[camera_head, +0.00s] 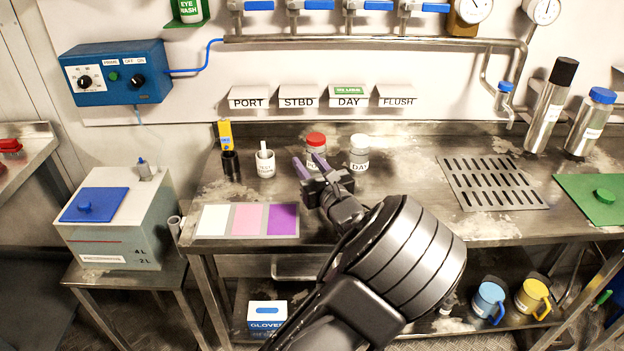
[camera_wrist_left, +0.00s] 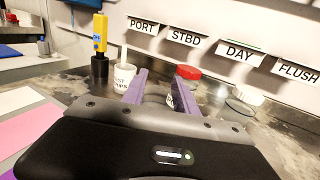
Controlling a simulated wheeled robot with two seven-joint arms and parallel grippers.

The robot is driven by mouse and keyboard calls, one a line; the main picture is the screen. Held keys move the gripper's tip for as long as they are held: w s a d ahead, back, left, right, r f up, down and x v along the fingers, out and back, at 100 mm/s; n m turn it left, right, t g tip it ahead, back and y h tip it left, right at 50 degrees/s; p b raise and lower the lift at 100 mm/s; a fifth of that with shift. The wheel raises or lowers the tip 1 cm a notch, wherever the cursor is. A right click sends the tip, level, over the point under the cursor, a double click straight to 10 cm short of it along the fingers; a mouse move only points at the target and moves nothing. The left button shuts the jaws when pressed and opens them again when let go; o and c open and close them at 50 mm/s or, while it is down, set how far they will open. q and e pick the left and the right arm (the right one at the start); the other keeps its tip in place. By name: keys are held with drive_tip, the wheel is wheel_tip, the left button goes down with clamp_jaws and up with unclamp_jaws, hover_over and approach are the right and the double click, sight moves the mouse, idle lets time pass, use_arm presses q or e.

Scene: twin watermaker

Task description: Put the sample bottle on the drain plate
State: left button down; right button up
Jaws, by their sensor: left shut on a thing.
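A small bottle with a red cap (camera_head: 316,139) stands upright on the steel counter; its cap also shows in the left wrist view (camera_wrist_left: 188,72). The fingers and gripper body hide much of the bottle. A white-capped bottle labelled DAY (camera_head: 358,154) stands just to its right, apart from the gripper. The drain plate (camera_head: 495,183) is a slotted metal plate lying on the counter farther right, with nothing on it. My right gripper is not in view.
A white cup (camera_head: 265,164) and a black holder with a yellow tool (camera_head: 230,162) stand left of the gripper. A colour card (camera_head: 248,220) lies at the front left edge. Steel flasks (camera_head: 548,108) and a green board (camera_head: 590,205) are at the right. Counter between bottles and drain plate is clear.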

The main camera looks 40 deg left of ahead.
use_arm(q)
drive_tip(key=shift+r, duration=0.15)
wheel_tip(320, 180, up, 10)
drive_tip(key=p, duration=0.1)
drive_tip(key=shift+f, duration=0.2)
idle(0.6)
